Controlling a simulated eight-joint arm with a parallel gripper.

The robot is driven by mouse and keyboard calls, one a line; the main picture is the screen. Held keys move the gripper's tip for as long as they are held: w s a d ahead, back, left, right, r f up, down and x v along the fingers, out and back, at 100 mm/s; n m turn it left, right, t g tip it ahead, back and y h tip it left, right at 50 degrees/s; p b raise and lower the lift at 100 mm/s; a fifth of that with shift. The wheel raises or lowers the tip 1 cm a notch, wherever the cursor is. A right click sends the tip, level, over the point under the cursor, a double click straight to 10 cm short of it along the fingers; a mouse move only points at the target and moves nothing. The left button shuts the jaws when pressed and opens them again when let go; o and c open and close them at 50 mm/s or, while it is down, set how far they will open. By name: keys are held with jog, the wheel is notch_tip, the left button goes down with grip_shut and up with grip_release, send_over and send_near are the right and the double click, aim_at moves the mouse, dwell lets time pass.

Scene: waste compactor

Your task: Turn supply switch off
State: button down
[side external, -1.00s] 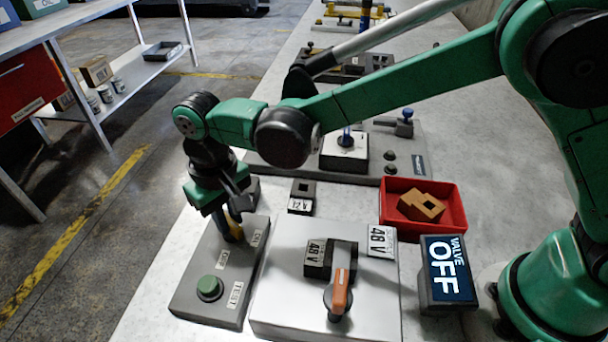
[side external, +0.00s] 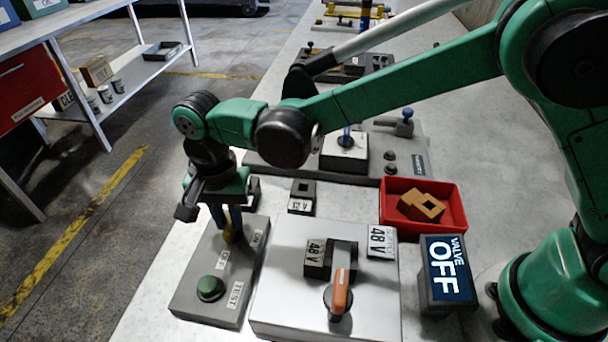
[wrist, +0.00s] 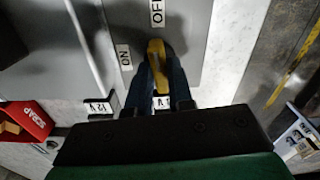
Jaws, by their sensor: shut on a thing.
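The supply switch is a yellow knob (side external: 228,236) on the grey panel (side external: 190,292) at the lower left in the side view. My gripper (side external: 226,222) points down over it, its blue fingers shut on the knob. In the wrist view the yellow knob (wrist: 156,48) sits between the fingertips of my gripper (wrist: 158,68). The ON label (wrist: 124,57) lies left of the knob, and the OFF label (wrist: 157,12) lies above it. The knob's yellow top points roughly towards OFF. Its base is partly hidden by the fingers.
A green button (side external: 210,288) is on the same panel, nearer the camera. To the right are a white box (side external: 285,300) with an orange-handled lever (side external: 341,290), a red tray (side external: 393,225) with an orange block, and a display (side external: 447,270) reading VALVE OFF.

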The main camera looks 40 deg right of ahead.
aim_at(229, 220)
jog(key=shift+m, duration=0.7)
jog(key=c, duration=0.8)
grip_release()
jog(key=shift+r, duration=2.85)
